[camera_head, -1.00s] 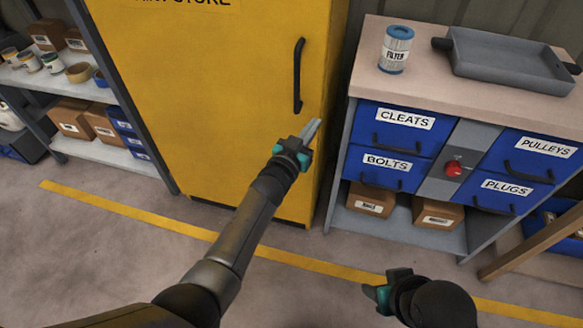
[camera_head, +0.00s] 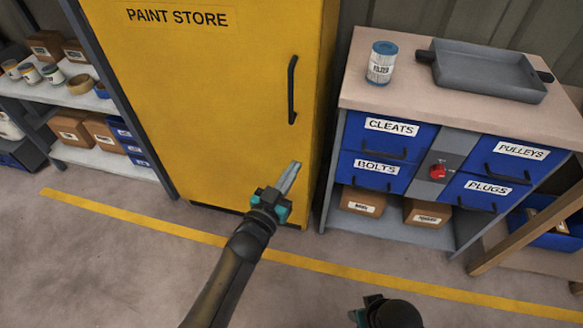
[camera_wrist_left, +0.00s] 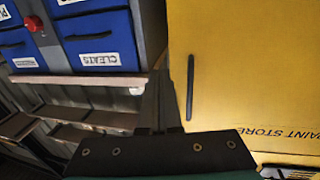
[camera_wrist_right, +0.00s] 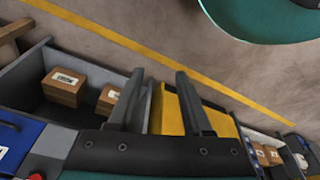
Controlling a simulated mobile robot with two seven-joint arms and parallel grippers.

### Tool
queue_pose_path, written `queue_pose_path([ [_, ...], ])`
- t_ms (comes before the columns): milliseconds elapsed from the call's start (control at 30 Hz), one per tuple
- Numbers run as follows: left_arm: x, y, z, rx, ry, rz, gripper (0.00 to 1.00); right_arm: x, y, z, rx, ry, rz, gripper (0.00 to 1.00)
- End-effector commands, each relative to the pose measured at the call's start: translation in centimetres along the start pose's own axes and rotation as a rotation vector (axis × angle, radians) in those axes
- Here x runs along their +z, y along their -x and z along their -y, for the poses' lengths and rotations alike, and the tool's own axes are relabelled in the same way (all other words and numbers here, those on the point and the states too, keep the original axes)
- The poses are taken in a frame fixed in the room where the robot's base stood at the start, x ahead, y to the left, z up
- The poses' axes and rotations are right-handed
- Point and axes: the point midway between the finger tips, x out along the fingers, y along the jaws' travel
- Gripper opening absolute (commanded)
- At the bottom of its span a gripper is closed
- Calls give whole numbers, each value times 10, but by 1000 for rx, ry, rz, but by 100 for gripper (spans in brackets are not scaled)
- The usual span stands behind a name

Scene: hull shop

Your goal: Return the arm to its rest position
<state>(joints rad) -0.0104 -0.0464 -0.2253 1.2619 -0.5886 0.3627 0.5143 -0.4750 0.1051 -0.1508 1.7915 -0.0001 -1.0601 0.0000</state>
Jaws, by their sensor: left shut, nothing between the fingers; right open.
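My left gripper (camera_head: 289,180) is shut and empty in the head view, in front of the lower right part of the yellow paint store cabinet (camera_head: 215,110). Its fingers point up and to the right, below the cabinet's black handle (camera_head: 292,90). In the left wrist view the shut fingers (camera_wrist_left: 158,95) are dark, with the cabinet and its handle (camera_wrist_left: 190,88) to their right. My right gripper shows only partly at the bottom edge of the head view; in the right wrist view its two fingers (camera_wrist_right: 158,100) stand apart with nothing between them.
A workbench (camera_head: 400,98) with blue labelled drawers stands right of the cabinet. On it are a filter (camera_head: 381,63) and a grey tray (camera_head: 490,72). A shelf (camera_head: 90,102) with cans and boxes stands at left. The floor in front is clear, with a yellow line (camera_head: 330,265).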

Motion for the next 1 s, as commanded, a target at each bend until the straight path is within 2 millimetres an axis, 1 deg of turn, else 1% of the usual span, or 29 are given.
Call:
queue_pose_path([
  [267, 0, 4, 0, -1, -1, 0, 0, 2, -2, 0, 0, 0, 4, 50],
  [367, 5, 6, 1, -6, 1, 17, 0, 3, -4, 0, 0, 1, 7, 50],
  [467, 26, 18, 7, -29, 5, 87, 0, 8, -10, -2, 3, 2, 12, 50],
  [567, 63, 42, 17, -69, 13, 215, 0, 18, -22, -6, 8, 6, 19, 50],
  [600, 81, 56, 22, -88, 16, 278, 0, 24, -28, -7, 11, 7, 23, 50],
  [667, 110, 81, 29, -116, 19, 383, 0, 33, -36, -11, 15, 9, 27, 50],
  [700, 127, 99, 32, -132, 22, 451, 0, 39, -41, -13, 18, 11, 30, 50],
  [767, 153, 128, 38, -156, 26, 555, 0, 49, -47, -16, 22, 13, 34, 50],
  [800, 169, 149, 41, -171, 28, 624, 0, 56, -51, -19, 25, 15, 35, 50],
  [867, 191, 184, 44, -190, 33, 730, 0, 68, -56, -23, 30, 17, 40, 50],
  [900, 204, 208, 46, -202, 35, 801, 0, 75, -58, -26, 33, 18, 43, 50],
  [967, 221, 246, 49, -217, 39, 906, 0, 88, -61, -30, 37, 20, 48, 50],
  [1000, 231, 272, 49, -225, 43, 975, 0, 96, -62, -33, 40, 21, 50, 50],
])
